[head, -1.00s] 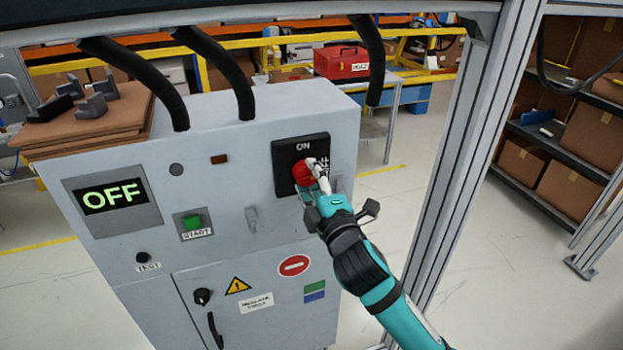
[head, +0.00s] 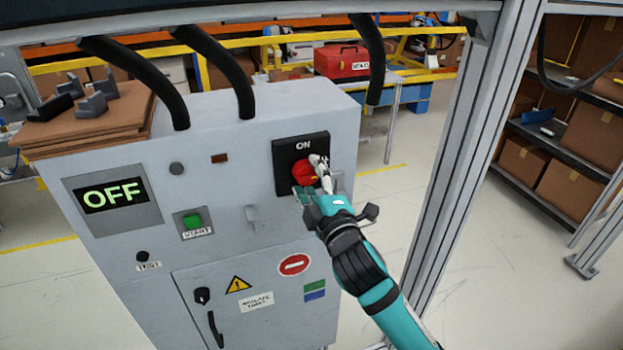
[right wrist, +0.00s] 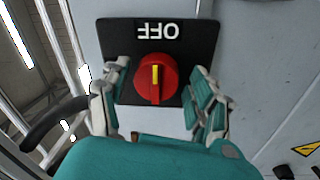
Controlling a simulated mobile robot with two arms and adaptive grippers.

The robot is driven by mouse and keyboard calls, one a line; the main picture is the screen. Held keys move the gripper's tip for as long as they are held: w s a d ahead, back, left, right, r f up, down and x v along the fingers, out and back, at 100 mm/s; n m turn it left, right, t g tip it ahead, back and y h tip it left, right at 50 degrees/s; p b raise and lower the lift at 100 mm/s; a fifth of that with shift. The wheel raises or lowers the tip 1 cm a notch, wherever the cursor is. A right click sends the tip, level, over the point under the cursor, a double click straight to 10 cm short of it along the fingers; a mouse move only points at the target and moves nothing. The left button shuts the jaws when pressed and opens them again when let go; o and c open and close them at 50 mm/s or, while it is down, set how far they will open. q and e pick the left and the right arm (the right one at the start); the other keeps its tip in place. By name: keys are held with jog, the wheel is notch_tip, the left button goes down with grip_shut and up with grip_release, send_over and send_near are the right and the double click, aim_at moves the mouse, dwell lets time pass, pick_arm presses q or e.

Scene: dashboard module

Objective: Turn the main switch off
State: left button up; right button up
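The main switch is a round red knob (head: 303,172) on a black plate (head: 287,152) on the upper right of the grey cabinet front. ON is printed above it. Part of the OFF label at its right is hidden by my fingers. In the right wrist view the knob (right wrist: 155,80) has a yellow mark pointing up towards the word OFF, seen upside down. My right gripper (head: 314,180) is open at the switch. In the wrist view its fingers (right wrist: 160,97) stand apart on both sides of the knob with gaps. The display (head: 112,195) reads OFF. My left gripper is not visible.
The grey cabinet (head: 225,250) also bears a green start button (head: 193,221) and a small black knob (head: 202,295). A metal frame post (head: 455,160) stands right of my arm. Thick black hoses (head: 215,70) run above the cabinet top.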

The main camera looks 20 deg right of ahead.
jog(key=shift+o, duration=0.3)
jog(key=shift+s, duration=0.1)
jog(key=s, duration=1.2)
jog(key=shift+d+f, duration=0.2)
jog(key=shift+f, duration=0.15)
jog(key=shift+w, duration=0.1)
